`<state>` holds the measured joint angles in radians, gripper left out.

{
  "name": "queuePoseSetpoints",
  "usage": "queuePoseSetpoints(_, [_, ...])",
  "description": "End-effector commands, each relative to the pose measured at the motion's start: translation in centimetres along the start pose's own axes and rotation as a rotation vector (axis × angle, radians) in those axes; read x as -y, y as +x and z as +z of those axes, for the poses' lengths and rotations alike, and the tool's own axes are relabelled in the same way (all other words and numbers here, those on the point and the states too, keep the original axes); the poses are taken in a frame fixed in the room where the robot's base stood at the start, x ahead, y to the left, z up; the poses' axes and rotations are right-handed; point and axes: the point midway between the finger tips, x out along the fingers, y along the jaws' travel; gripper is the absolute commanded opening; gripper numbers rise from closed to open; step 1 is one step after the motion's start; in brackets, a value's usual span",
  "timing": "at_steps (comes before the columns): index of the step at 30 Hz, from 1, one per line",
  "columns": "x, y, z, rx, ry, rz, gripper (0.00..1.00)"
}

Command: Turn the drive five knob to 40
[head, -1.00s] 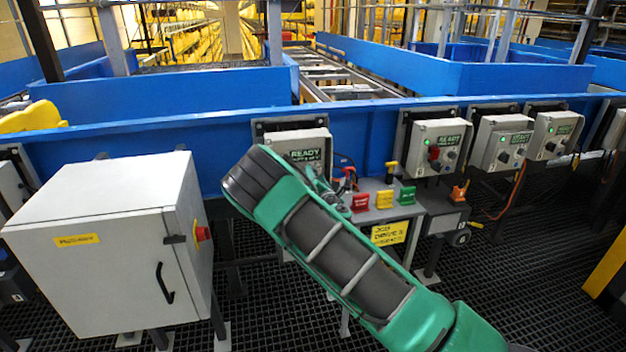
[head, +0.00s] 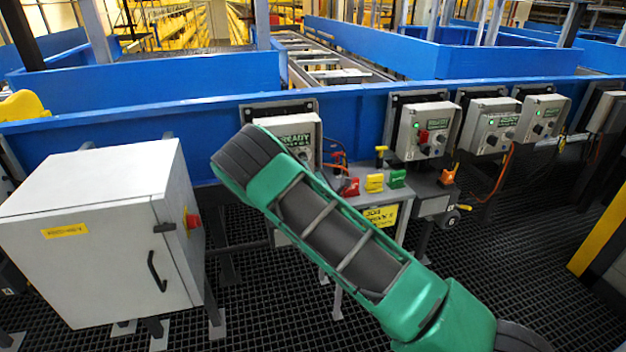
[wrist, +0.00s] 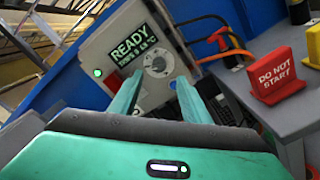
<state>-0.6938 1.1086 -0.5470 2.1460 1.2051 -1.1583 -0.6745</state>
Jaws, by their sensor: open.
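A grey drive box with a dark READY display (wrist: 132,48) fills the upper middle of the wrist view. A round grey knob (wrist: 158,66) sits on its face below the display, with a green light and a red part near it. The knob's setting is too small to read. My gripper (wrist: 157,88) is open, its two green fingers pointing at the box face on either side below the knob, with nothing between them. In the head view the same box (head: 292,130) is partly hidden behind my green arm. I cannot tell which drive number it bears.
A red DO NOT START block (wrist: 277,76) stands on a grey shelf right of the box. Yellow (head: 374,183) and green (head: 397,178) blocks stand there too. Orange cable (wrist: 240,54) runs beside the box. A grey cabinet (head: 95,235) stands left. More drive boxes (head: 424,128) line the blue rail.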

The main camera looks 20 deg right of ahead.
Motion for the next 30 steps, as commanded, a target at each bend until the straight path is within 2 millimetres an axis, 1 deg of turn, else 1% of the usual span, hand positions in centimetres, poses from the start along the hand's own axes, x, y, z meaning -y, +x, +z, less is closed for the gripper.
queuePoseSetpoints(3, [0.1, -0.9, -0.1, -0.001, -0.003, -0.002, 0.43])
queuePoseSetpoints(9, [0.0, -1.8, -0.1, -0.002, -0.003, -0.001, 0.43])
queuePoseSetpoints(21, [-0.1, -2.0, -0.1, -0.002, -0.001, 0.0, 0.43])
queuePoseSetpoints(23, [0.0, -2.0, 0.2, 0.005, 0.005, -0.003, 0.43])
queuePoseSetpoints(26, [0.5, -2.0, 2.3, 0.052, 0.048, -0.028, 0.43])
queuePoseSetpoints(29, [1.9, -2.3, 6.7, 0.153, 0.146, -0.088, 0.43])
queuePoseSetpoints(30, [2.7, -2.7, 8.8, 0.206, 0.198, -0.12, 0.43])
